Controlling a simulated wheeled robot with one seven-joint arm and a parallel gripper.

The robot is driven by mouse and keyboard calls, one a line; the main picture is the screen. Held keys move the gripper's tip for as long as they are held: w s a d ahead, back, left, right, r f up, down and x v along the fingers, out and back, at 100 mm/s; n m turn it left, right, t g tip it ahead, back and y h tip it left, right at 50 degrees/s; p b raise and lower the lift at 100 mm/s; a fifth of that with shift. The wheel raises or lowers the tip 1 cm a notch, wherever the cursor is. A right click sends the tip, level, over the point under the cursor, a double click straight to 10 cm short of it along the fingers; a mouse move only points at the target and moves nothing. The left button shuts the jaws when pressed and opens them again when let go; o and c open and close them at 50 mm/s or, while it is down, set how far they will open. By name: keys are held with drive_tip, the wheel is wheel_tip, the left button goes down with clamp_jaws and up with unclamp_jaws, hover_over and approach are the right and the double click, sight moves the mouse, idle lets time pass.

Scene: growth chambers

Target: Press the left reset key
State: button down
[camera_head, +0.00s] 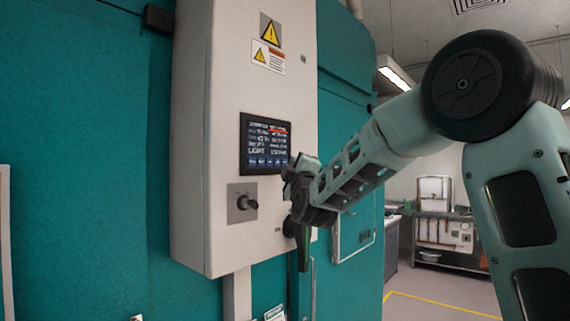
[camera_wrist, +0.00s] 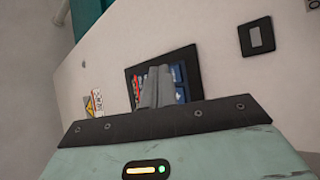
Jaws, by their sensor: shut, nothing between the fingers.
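A dark touch screen (camera_head: 265,144) is set in the front of a white control cabinet. It shows lines of text, a red mark near the top and a row of small blue keys (camera_head: 262,162) along its bottom edge. The key labels are too small to read, so I cannot tell which is the left reset key. My gripper (camera_head: 289,176) is at the screen's lower right corner, shut and empty. In the wrist view its closed fingers (camera_wrist: 157,86) stand in front of the screen (camera_wrist: 183,66) and hide its middle. I cannot tell whether they touch it.
A black rotary switch (camera_head: 246,202) on a grey plate sits below the screen. Warning labels (camera_head: 269,45) are above it. The cabinet (camera_head: 222,110) is mounted against teal chamber walls (camera_head: 80,150). Open floor and a bench (camera_head: 440,235) lie at right.

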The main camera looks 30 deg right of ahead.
drive_tip(key=shift+w+a, duration=0.1)
drive_tip(key=shift+w, duration=0.05)
drive_tip(key=shift+w, duration=0.25)
drive_tip(key=shift+w+a+b, duration=0.15)
drive_tip(key=shift+w+b, duration=0.15)
idle(0.8)
drive_tip(key=shift+s, duration=0.15)
drive_tip(key=shift+s+d+b, duration=0.25)
drive_tip(key=shift+s+b, duration=0.3)
drive_tip(key=shift+b, duration=0.05)
drive_tip(key=shift+s+d+b, duration=0.3)
drive_tip(key=shift+s+b, duration=0.15)
drive_tip(key=shift+s, duration=0.35)
drive_tip(key=shift+s+d+b, duration=0.25)
drive_tip(key=shift+s+b, duration=0.25)
drive_tip(key=shift+s, duration=0.3)
drive_tip(key=shift+s+d+b, duration=0.3)
drive_tip(key=shift+s+b, duration=0.15)
drive_tip(key=shift+s, duration=0.35)
